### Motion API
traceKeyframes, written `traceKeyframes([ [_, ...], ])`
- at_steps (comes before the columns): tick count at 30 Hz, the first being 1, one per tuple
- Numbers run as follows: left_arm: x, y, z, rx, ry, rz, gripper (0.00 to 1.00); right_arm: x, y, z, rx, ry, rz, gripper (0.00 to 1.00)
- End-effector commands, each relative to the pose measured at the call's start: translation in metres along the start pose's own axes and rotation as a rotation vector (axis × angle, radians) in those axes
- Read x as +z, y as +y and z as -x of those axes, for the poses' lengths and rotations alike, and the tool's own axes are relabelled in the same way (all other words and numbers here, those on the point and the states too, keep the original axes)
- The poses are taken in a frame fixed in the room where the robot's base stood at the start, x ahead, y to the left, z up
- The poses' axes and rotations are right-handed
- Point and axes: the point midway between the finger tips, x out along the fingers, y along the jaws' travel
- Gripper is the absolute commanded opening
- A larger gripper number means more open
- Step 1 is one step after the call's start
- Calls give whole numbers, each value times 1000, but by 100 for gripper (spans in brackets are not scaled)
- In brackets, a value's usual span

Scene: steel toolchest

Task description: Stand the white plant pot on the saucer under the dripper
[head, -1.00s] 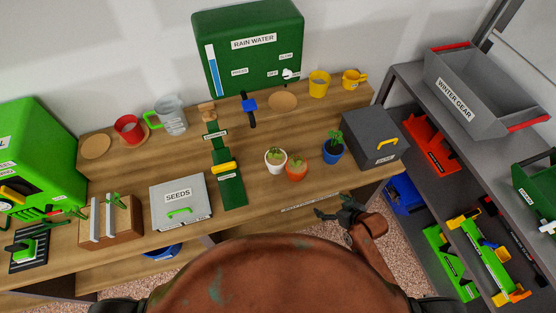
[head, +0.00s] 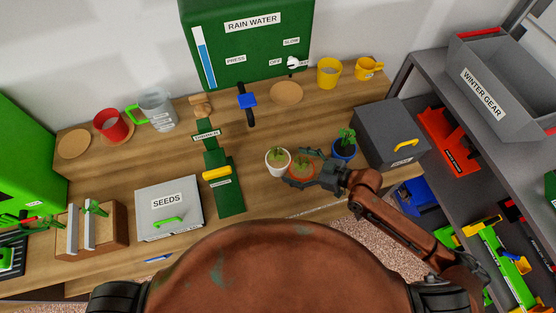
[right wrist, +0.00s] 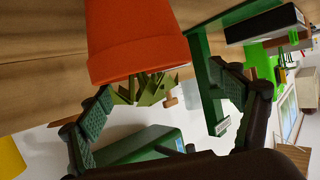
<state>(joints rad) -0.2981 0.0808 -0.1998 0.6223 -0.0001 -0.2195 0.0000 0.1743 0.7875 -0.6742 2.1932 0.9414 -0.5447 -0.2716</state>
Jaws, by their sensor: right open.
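The white plant pot (head: 278,163), with a small green plant, stands upright on the bench left of the orange pot (head: 301,171). A round tan saucer (head: 286,93) lies in front of the green rain water tank (head: 250,42), below its white dripper knob (head: 293,63). My right gripper (head: 306,168) is open at the orange pot, right of the white pot. In the right wrist view the orange pot (right wrist: 137,40) fills the top, above and between the open fingers (right wrist: 165,110). I cannot tell whether they touch it. The white pot is not recognisable there. My left gripper is not in view.
A blue pot (head: 344,149) stands behind my right wrist, near the grey box (head: 391,132). Yellow cups (head: 329,74) stand right of the saucer. Bench space between the white pot and saucer looks clear.

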Motion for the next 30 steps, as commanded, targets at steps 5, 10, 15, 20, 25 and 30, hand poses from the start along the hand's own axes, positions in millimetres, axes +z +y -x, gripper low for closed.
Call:
traceKeyframes([
  [5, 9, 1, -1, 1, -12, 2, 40, -1, 0, -16, -4, 6, -2, 85],
  [10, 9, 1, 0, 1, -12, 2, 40, 0, 0, -32, -3, 5, -1, 85],
  [15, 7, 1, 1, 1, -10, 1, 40, 1, 2, -57, -4, 6, -2, 85],
  [20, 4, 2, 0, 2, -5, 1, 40, 2, 2, -75, -2, 3, -1, 85],
  [25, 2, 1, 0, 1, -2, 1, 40, 3, 2, -78, -2, 1, 0, 85],
  [30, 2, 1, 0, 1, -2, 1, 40, 3, 2, -78, -2, 1, 0, 82],
])
